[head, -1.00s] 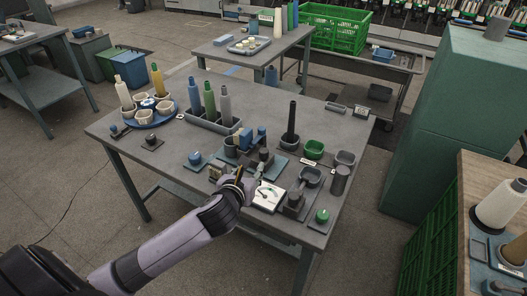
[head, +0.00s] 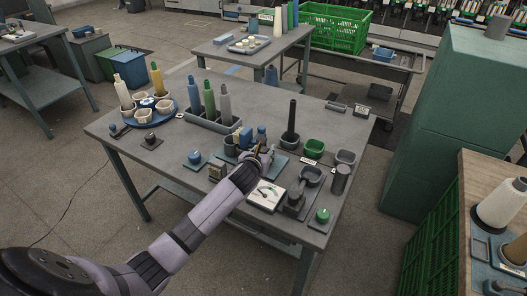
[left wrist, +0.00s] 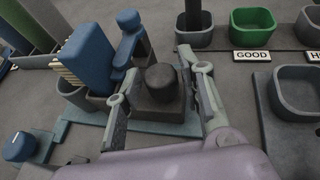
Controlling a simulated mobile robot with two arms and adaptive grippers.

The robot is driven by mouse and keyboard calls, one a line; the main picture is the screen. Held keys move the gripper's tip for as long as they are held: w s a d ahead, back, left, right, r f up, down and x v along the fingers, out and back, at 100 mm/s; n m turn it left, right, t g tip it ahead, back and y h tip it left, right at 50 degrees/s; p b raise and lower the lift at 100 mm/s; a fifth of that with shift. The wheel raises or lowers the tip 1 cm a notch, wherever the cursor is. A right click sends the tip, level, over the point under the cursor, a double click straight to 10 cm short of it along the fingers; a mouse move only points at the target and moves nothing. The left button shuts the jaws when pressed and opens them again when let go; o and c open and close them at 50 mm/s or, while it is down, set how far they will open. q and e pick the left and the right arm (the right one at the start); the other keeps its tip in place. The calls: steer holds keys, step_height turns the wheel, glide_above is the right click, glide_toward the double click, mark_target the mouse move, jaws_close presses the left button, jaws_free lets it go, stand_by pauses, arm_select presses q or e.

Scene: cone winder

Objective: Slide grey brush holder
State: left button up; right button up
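In the left wrist view, a dark grey block with a round knob (left wrist: 160,82) stands on a blue-grey plate (left wrist: 82,117). My left gripper (left wrist: 164,98) is open, its fingers on either side of this block; I cannot tell if they touch it. In the head view my left gripper (head: 262,156) hides most of the block. Left of it, a grey cup (left wrist: 74,94) holds a blue block with tan bristle-like edges (left wrist: 88,55). I cannot tell for certain which of the two is the grey brush holder. My right gripper is not in view.
A blue capped bottle (left wrist: 130,38) stands close behind the left finger. A green bin (left wrist: 253,25) marked GOOD and grey bins are at the right. A white dial gauge (head: 266,194) lies near the forearm. A blue knob (left wrist: 19,146) is at the left.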

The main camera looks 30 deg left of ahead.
arm_select(q)
steer(key=shift+w+a+f, duration=0.1)
steer(key=shift+w+f, duration=0.1)
steer(key=shift+w, duration=0.3)
steer(key=shift+c, duration=0.3)
jaws_close()
